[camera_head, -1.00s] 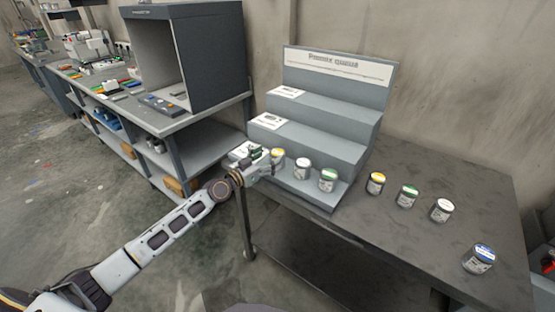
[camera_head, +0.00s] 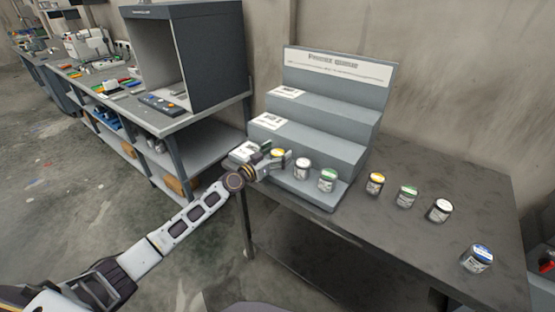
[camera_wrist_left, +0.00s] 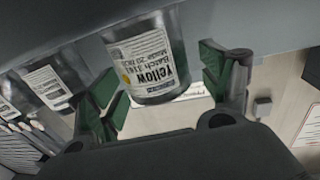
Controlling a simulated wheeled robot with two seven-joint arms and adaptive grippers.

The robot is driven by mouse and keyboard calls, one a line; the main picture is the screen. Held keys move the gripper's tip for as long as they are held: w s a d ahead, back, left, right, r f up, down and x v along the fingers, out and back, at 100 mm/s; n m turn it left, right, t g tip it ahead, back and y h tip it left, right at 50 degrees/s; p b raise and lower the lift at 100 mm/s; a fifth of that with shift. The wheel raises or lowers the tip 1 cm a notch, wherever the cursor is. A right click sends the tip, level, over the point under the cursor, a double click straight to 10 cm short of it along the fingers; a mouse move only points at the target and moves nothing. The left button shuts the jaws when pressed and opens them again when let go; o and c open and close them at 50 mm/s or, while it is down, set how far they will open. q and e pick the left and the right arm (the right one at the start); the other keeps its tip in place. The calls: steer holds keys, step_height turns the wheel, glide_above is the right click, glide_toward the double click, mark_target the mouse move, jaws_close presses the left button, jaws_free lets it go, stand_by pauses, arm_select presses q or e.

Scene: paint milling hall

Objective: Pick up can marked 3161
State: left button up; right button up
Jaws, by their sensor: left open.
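My left gripper (camera_head: 283,161) is open at the bottom step of the grey stand, close to a can with a yellow lid (camera_head: 277,153), which it partly hides. In the left wrist view a glass can with a white label (camera_wrist_left: 148,62) stands between the spread green finger pads (camera_wrist_left: 162,84). Its label reads "Yellow" and "Batch 316" with an unclear last digit. It shows gaps to both pads. My right gripper is not in view.
The stepped stand (camera_head: 318,147) also holds a white-lidded can (camera_head: 302,169) and a green-lidded can (camera_head: 327,180) just right of my gripper. Several more cans stand on the dark table (camera_head: 400,254), including a blue-lidded one (camera_head: 477,258). A shelved bench (camera_head: 205,112) is at left.

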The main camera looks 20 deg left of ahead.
arm_select(q)
steer(key=shift+w, duration=0.1)
stand_by(0.4)
steer(key=shift+c, duration=0.4)
steer(key=c, duration=1.2)
steer(key=shift+o, duration=0.2)
steer(key=shift+r, duration=0.15)
